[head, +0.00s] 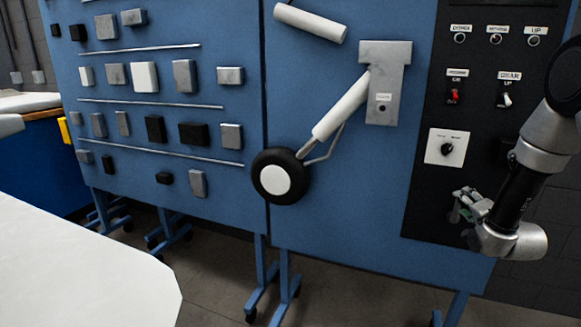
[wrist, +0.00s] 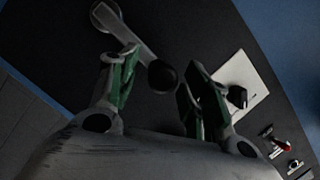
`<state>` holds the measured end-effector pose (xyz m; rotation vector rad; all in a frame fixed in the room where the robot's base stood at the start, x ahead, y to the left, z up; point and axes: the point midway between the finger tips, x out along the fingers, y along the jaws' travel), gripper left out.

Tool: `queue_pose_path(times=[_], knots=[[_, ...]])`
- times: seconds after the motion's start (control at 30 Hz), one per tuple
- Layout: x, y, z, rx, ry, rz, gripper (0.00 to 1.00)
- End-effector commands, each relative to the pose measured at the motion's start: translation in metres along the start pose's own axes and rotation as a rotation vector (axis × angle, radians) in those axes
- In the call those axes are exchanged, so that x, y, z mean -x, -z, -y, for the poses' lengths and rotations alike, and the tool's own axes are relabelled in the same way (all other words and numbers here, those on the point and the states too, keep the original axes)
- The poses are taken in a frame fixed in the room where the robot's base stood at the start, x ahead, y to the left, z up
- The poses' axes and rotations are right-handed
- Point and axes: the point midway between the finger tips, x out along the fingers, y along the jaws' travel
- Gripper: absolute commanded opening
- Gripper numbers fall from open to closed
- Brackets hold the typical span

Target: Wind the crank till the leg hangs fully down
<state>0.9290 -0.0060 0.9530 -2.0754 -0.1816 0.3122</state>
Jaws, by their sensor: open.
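The landing-gear leg (head: 340,108) slants down and left from its grey bracket (head: 384,75), well off vertical. Its black-tyred wheel (head: 280,177) is at the lower left. The crank (wrist: 132,38) shows in the wrist view as a grey arm running from a round hub at the top to a dark knob (wrist: 162,76). My gripper (wrist: 162,66) is open, with the knob between its two fingers in the picture; I cannot tell whether either touches it. In the head view my gripper (head: 464,205) is in front of the lower black control panel, and the crank is not clear there.
A white plate with a black dial (head: 447,148) is above my gripper, also seen right of my fingers in the wrist view (wrist: 240,92). Red (head: 454,96) and white (head: 506,99) switches and indicator lamps (head: 495,39) are higher up. A white surface (head: 80,260) fills the lower left.

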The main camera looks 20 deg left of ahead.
Motion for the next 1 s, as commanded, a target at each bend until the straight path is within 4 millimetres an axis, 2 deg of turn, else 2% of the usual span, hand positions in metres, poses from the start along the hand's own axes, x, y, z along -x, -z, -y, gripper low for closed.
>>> queue_pose_path(times=[0.2,0.77,1.0], knots=[[-0.0101,-0.0004,-0.0003,0.0,-0.001,0.001,0.48],[-0.0103,-0.0004,-0.0001,0.0,-0.001,0.001,0.48],[-0.0103,-0.0004,-0.0002,0.0,-0.001,0.001,0.11]])
